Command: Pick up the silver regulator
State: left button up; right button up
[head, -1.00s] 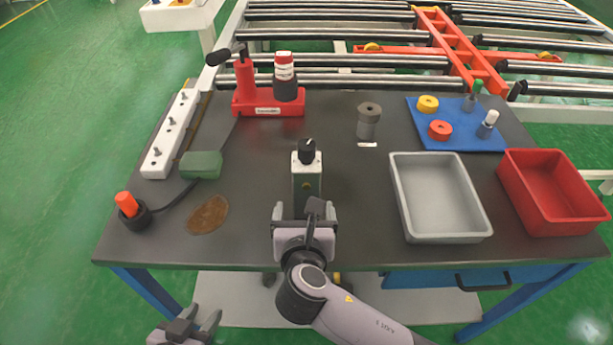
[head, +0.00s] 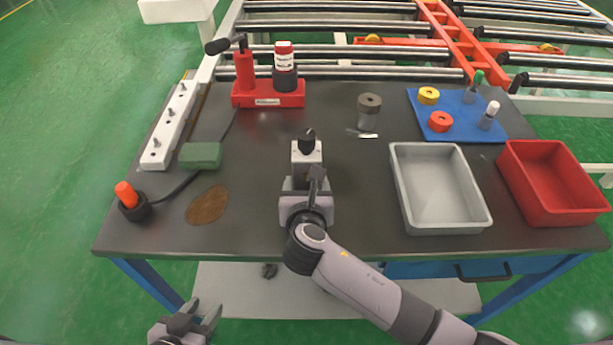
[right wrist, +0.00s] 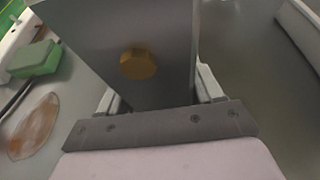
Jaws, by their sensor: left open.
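The silver regulator (head: 307,152), an upright metal box with a black knob on top, stands on the dark table. My right gripper (head: 306,181) is at its near side, low down, with a finger on either side. In the right wrist view the regulator's face (right wrist: 150,35) has a brass hexagonal fitting, and the right gripper's fingers (right wrist: 160,98) flank the box; I cannot tell whether they press on it. The regulator's lower part is hidden behind the gripper in the head view. My left gripper (head: 190,318) is open and empty, off the table's front at lower left.
A grey tray (head: 440,228) and a red bin (head: 555,218) stand to the right. A blue mat (head: 457,125) holds small parts. A dark grey cylinder (head: 368,112), a red stand (head: 268,100), a green box (head: 201,155) and an orange-topped device (head: 130,200) are around the regulator.

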jog(key=c, duration=1)
jog(key=shift+r, duration=0.1)
grip_shut()
jog(key=shift+r, duration=0.1)
jog(key=shift+w+r, duration=0.1)
jog(key=shift+r, duration=0.5)
notch_tip(320, 180, up, 19)
jog(key=p, duration=0.3)
send_over(307, 149)
jog(key=w, duration=0.2)
jog(key=shift+s+f, duration=0.15)
jog(key=shift+f, duration=0.1)
jog(key=shift+f+b, duration=0.35)
jog(key=shift+f+b, duration=1.1)
jog(key=shift+f, duration=2.85)
